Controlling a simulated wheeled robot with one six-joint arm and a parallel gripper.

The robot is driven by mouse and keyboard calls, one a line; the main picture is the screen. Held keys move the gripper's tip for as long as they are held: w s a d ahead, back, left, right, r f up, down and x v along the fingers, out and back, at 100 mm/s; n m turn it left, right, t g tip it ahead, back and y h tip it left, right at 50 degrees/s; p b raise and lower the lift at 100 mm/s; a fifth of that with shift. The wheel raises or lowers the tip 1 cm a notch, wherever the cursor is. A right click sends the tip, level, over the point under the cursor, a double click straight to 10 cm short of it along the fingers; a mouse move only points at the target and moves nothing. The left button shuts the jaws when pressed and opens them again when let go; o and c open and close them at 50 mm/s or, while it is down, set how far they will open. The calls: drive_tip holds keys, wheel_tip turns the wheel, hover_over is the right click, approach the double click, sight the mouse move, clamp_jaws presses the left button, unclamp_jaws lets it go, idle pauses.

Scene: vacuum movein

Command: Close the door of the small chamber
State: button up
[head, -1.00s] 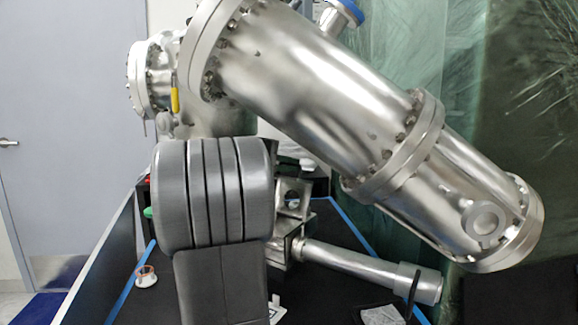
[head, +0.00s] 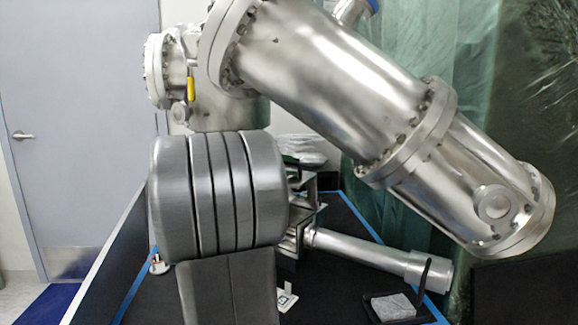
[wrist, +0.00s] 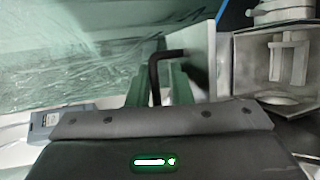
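In the wrist view the small chamber (wrist: 267,68) is a grey metal box at the right, its front open and a pale bracket inside. A pale flat panel, which looks like its door (wrist: 203,50), stands swung out to the left. A black bent handle (wrist: 168,54) joins the panel. My gripper (wrist: 162,75) has two green fingers apart, on either side of the handle; I cannot tell whether they touch it. In the head view my arm covers most of my gripper and part of the chamber (head: 305,190).
A large steel vessel (head: 330,90) slants overhead to the right. A metal tube (head: 375,260) runs right from the chamber. A small tray with a grey block (head: 393,306) and a black upright lies at the front right. Green plastic sheeting hangs behind.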

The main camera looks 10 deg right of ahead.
drive_tip(key=p+v, duration=0.2)
drive_tip(key=v, duration=1.1)
drive_tip(key=shift+a, duration=0.35)
drive_tip(key=shift+s, duration=0.15)
drive_tip(key=shift+c, duration=0.5)
